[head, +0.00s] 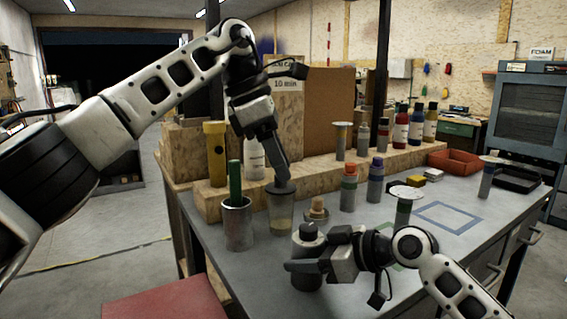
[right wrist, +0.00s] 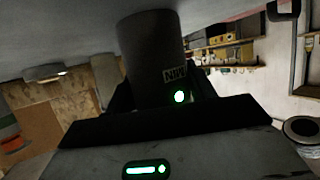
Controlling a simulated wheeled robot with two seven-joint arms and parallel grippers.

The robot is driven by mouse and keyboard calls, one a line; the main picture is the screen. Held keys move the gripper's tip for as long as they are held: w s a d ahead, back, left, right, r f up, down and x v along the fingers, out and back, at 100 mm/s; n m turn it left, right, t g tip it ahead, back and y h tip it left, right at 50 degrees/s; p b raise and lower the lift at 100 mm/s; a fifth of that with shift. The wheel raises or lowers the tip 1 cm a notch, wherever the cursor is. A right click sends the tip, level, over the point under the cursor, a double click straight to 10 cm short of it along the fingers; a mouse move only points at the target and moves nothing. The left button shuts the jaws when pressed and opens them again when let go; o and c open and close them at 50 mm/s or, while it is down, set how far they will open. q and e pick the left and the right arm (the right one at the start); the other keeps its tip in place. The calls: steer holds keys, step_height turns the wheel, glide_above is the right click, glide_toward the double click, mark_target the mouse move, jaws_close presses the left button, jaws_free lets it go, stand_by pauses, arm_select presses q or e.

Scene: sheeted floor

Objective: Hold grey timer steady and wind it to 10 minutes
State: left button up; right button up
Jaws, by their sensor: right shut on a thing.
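The grey timer (head: 306,245) stands upright near the table's front edge, with a darker cap on top. My right gripper (head: 305,266) is shut on its body from the right. In the right wrist view the timer (right wrist: 152,50) shows as a dark cylinder between the jaws, with a "MIN" label and a green lit dot; its dial reading cannot be made out. My left gripper (head: 282,184) points down at the mouth of a clear cup (head: 281,215), behind and left of the timer. Its fingers are seen edge-on, so their opening is unclear.
A metal tin (head: 237,222) with a green stick is left of the cup. A brass-coloured piece (head: 317,210) stands just behind the timer. Several banded tubes and bottles stand farther back. A blue outlined square (head: 450,217) is bare.

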steer(key=o, duration=1.1)
steer(key=shift+o, duration=0.2)
